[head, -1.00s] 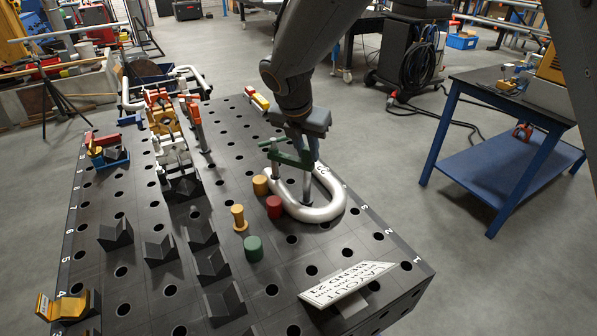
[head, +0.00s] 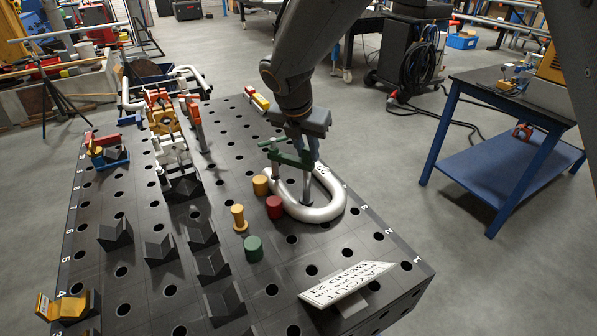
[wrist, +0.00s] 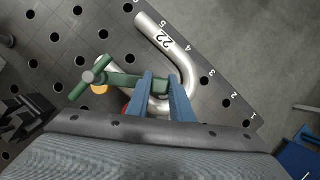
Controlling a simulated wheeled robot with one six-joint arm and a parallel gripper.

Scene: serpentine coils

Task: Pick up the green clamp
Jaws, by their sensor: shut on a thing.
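The green clamp (head: 287,157) stands by the bent silver tube (head: 322,211) on the black perforated table (head: 140,290). In the wrist view, its green arm and T-shaped handle (wrist: 100,77) reach left from between my blue fingers. My gripper (head: 309,150) comes down from above and is shut on the clamp; it also shows in the wrist view (wrist: 165,90). The tube, marked 22, curves around below the clamp in the wrist view (wrist: 185,65). The clamp's lower end is partly hidden by my gripper and the tube.
Yellow, red (head: 274,207) and green (head: 253,248) cylinders stand close left of the tube. Black V-blocks (head: 203,233) and a white layout sign (head: 347,284) are on the table. Fixtures (head: 165,120) stand at the back left. A blue-framed cart (head: 500,150) is to the right.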

